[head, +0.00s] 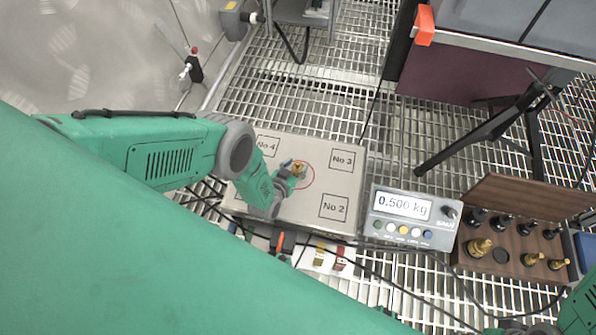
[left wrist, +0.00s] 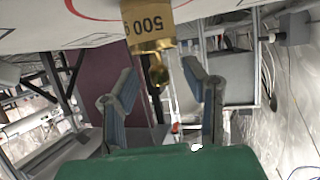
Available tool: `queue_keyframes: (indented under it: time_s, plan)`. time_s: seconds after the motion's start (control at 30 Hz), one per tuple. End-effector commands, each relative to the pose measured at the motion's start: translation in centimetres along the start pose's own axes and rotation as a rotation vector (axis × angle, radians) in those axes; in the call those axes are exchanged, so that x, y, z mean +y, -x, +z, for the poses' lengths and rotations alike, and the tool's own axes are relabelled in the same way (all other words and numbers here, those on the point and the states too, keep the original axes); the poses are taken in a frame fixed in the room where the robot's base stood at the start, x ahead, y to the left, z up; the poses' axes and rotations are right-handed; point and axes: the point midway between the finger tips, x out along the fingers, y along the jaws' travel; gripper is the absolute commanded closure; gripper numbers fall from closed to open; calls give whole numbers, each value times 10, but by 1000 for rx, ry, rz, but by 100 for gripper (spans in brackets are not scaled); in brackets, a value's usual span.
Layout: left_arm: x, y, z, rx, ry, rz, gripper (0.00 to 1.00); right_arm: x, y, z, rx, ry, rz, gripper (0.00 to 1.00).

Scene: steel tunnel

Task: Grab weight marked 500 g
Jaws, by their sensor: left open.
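The brass weight marked 500 g (left wrist: 150,22) stands on the scale plate, and its marking is readable in the left wrist view. In the head view the weight (head: 299,169) is small, inside the red circle and partly behind my gripper. My left gripper (head: 288,172) is beside it, low over the plate. In the left wrist view my left gripper (left wrist: 160,80) is open, its two blue-grey fingers apart with the weight's knob ahead between them. No contact shows.
The scale plate (head: 285,215) has marked squares. Its display (head: 402,205) reads 0.500 kg. A wooden case (head: 515,225) with several black and brass weights stands at the right. Cables cross the grated floor (head: 300,85). A black stand (head: 490,130) is behind.

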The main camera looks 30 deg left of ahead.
Motion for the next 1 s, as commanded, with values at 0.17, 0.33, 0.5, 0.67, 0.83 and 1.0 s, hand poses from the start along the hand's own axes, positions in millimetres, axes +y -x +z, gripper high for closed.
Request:
queue_keyframes:
  time_s: [0.17,0.33,0.5,0.67,0.83,1.0]
  plan:
    - [1,-16,3,-1,1,1,60,0,-12,1,0,0,0,41]
    - [1,-17,1,-1,1,1,60,0,-11,1,0,0,0,41]
    - [1,-17,1,-1,0,1,98,0,-11,1,0,0,0,41]
    - [1,-17,0,2,0,1,100,0,-11,1,0,0,0,41]
    - [1,-17,0,2,0,1,100,0,-10,1,0,0,0,41]
    - [1,-12,-13,3,0,1,100,0,-1,0,0,0,0,41]
